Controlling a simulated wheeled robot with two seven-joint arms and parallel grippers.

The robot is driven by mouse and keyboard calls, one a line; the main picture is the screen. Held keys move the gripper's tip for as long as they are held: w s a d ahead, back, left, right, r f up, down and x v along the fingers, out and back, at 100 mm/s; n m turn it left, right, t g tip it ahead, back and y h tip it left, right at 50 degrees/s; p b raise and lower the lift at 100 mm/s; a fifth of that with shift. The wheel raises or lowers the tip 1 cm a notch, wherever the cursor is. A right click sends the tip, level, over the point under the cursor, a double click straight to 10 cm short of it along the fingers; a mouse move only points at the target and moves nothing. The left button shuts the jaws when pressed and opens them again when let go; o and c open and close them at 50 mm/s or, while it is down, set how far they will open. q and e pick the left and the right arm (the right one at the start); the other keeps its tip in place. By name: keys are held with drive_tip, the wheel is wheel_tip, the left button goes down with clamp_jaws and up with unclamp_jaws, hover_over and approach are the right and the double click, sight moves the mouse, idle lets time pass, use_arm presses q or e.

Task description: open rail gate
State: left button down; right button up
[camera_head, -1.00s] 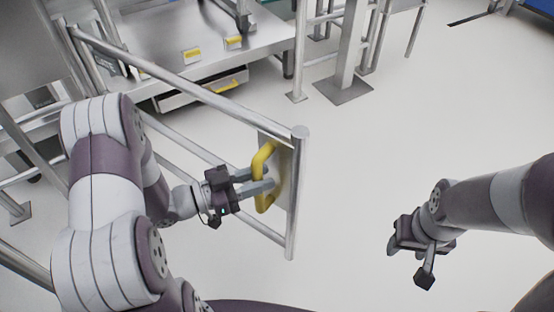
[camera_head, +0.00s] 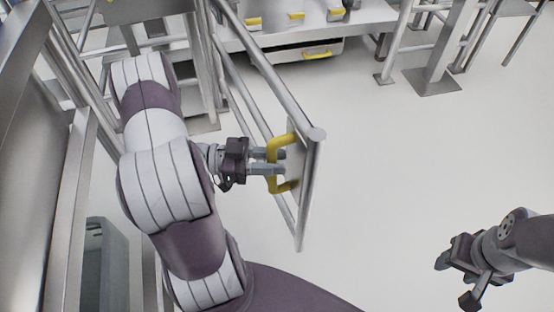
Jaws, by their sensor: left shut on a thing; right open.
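The rail gate (camera_head: 310,190) is a frame of metal tubes that runs from the upper left to an end post at the picture's middle. A yellow handle (camera_head: 291,187) sits on a pale plate near that end post. My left gripper (camera_head: 276,163) is shut on the yellow handle, with its fingers around the handle's bar. My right gripper (camera_head: 458,277) is open and empty at the lower right, apart from the gate and over the floor.
A metal workbench (camera_head: 350,22) with yellow-handled drawers stands at the back. A railing post with a base plate (camera_head: 432,84) stands at the upper right. Metal panels and a grey bin (camera_head: 100,262) are at the left. The pale floor (camera_head: 400,170) right of the gate is clear.

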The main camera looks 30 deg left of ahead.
use_arm(q)
drive_tip(key=c, duration=1)
unclamp_jaws()
drive_tip(key=shift+s+a, duration=0.15)
drive_tip(key=shift+a, duration=0.25)
drive_tip(key=p+v, duration=0.3)
drive_tip(key=v, duration=0.9)
drive_tip(key=shift+d, duration=0.1)
